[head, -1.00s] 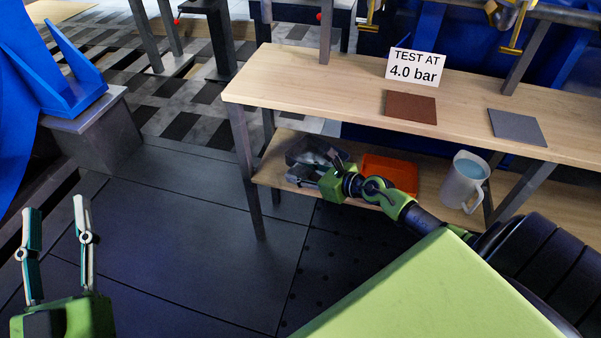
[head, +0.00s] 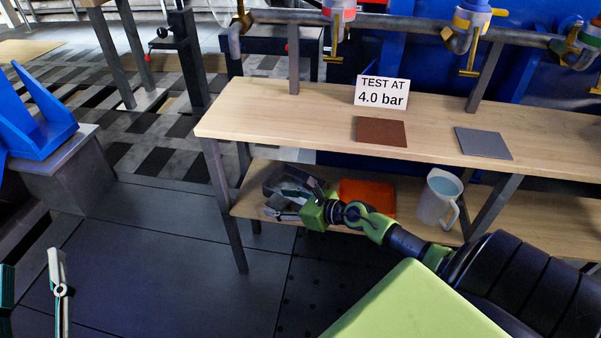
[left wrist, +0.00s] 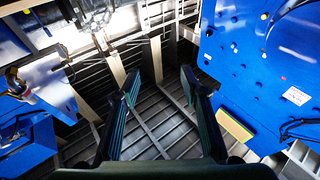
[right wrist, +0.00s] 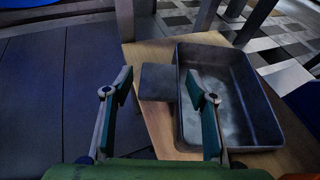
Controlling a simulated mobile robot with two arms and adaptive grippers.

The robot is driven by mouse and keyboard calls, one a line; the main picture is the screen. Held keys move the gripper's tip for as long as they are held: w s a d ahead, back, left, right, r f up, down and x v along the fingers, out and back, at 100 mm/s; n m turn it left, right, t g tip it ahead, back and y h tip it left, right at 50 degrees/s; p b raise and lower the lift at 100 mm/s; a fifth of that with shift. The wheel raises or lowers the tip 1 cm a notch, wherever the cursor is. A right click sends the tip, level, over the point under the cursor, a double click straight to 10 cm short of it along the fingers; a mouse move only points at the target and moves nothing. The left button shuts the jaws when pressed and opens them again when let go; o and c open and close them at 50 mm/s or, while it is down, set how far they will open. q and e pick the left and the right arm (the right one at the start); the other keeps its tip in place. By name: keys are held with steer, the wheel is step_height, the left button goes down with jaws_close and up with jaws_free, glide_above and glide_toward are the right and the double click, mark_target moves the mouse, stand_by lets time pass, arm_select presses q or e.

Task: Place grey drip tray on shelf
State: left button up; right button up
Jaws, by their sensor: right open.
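The grey drip tray (head: 287,181) is at the left end of the lower wooden shelf (head: 246,207). In the right wrist view the tray (right wrist: 238,92) is open and empty, with a flat grey tab (right wrist: 158,82) on its left side. My right gripper (head: 284,206) is open at the tray's near side. In its wrist view the fingers (right wrist: 160,88) appear on either side of the tab; I cannot tell whether they touch it. My left gripper (left wrist: 158,80) is open and empty, away from the shelf, and is partly cut off in the head view (head: 32,275).
An orange tray (head: 368,197) and a jug of blue liquid (head: 439,198) stand right of the drip tray. Above is a wooden bench top (head: 300,116) with a brown mat (head: 381,131), a grey mat (head: 484,143) and a sign (head: 382,92). Bench legs (head: 226,210) stand close left.

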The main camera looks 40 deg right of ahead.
arm_select(q)
steer(key=shift+w+a+f+g+y+p, duration=0.1)
steer(key=shift+f+g+y+p, duration=0.1)
steer(key=shift+f+g, duration=0.55)
steer(key=shift+w+a+f+g+y+p, duration=0.15)
steer(key=shift+f+g+y, duration=0.1)
steer(key=shift+f, duration=0.9)
steer(key=shift+w+f+g+y+p, duration=0.15)
steer(key=shift+f+g, duration=0.35)
steer(key=shift+f, duration=0.45)
arm_select(e)
steer(key=v, duration=1.1)
steer(key=a+r+n+t, duration=0.2)
steer(key=a+r+n, duration=0.8)
steer(key=n, duration=0.7)
steer(key=a+r+n+t, duration=0.2)
steer(key=a+r+n, duration=0.7)
steer(key=a+n, duration=0.7)
steer(key=shift+s+r+n+t, duration=0.35)
steer(key=shift+s+n+t, duration=0.1)
steer(key=shift+n, duration=0.45)
arm_select(q)
steer(key=shift+f, duration=0.1)
